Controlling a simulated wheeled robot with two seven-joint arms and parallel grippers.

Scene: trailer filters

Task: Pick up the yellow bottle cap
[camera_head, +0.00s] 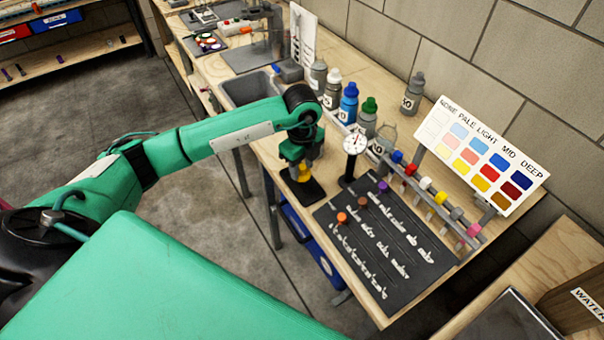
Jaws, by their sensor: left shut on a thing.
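My left gripper (301,168) points down near the front edge of the wooden bench, left of the round dial gauge. It is shut on a small yellow thing that looks like the yellow bottle cap (304,174), mostly hidden by the fingers. A dark plate (308,194) lies just below it; I cannot tell whether the cap touches it. An open-topped bottle (387,136) stands behind, at the right end of the bottle row. My right gripper is not in view.
Bottles with white, blue (349,100) and green caps stand behind the gripper. The dial gauge (355,146) stands close to its right.

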